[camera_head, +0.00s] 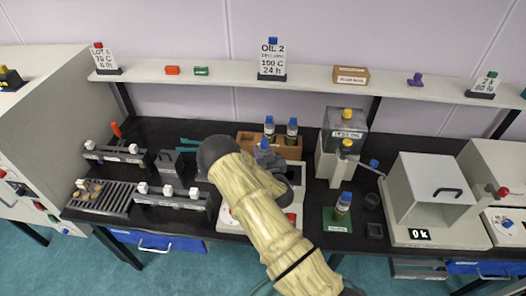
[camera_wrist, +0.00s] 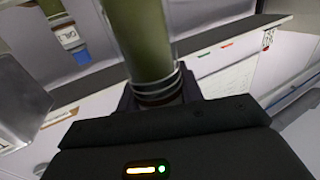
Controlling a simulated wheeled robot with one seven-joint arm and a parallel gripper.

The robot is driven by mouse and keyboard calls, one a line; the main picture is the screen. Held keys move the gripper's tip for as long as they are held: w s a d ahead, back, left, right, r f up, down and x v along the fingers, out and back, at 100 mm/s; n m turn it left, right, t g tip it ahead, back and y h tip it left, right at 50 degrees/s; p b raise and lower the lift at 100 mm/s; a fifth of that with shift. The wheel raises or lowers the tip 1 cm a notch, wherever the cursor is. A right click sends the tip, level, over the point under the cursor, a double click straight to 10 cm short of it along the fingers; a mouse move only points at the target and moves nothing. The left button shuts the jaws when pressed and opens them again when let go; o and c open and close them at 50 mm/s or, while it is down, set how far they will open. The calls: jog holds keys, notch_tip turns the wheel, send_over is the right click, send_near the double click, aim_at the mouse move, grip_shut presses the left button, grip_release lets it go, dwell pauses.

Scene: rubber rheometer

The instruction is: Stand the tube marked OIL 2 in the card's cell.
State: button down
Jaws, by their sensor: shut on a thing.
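My gripper (camera_head: 270,162) is shut on a tube with olive-green contents, which fills the middle of the wrist view (camera_wrist: 140,40). A blue cap (camera_head: 264,146) shows at the jaws in the head view. The held tube's marking is not visible. A white card (camera_head: 271,62) reading OIL 2, 100 C, 24 h stands on the shelf. Two blue-capped tubes (camera_head: 269,126) (camera_head: 292,128) stand in a wooden rack (camera_head: 255,141) behind my gripper. A tube labelled OIL (camera_wrist: 68,35) shows inverted in the wrist view; its number is unclear. My arm hides part of the bench.
Another blue-capped tube (camera_head: 343,203) stands on a green pad (camera_head: 330,220) at right. A clear-fronted box (camera_head: 343,128) and a white instrument (camera_head: 430,190) stand to the right. Black block units (camera_head: 115,151) and a ribbed tray (camera_head: 98,198) lie left. A shelf (camera_head: 215,71) runs above.

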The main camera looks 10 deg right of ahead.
jog(key=shift+w+f+b, duration=0.1)
jog(key=shift+f+b, duration=2)
jog(key=shift+f, duration=0.45)
jog(key=shift+s+f, duration=0.2)
jog(key=shift+f+b, duration=0.1)
jog(key=shift+b, duration=0.2)
jog(key=shift+w+f, duration=0.1)
jog(key=shift+f, duration=0.15)
jog(key=shift+f+b, duration=0.25)
jog(key=shift+b, duration=0.15)
jog(key=c, duration=0.8)
grip_release()
jog(key=shift+c, duration=0.2)
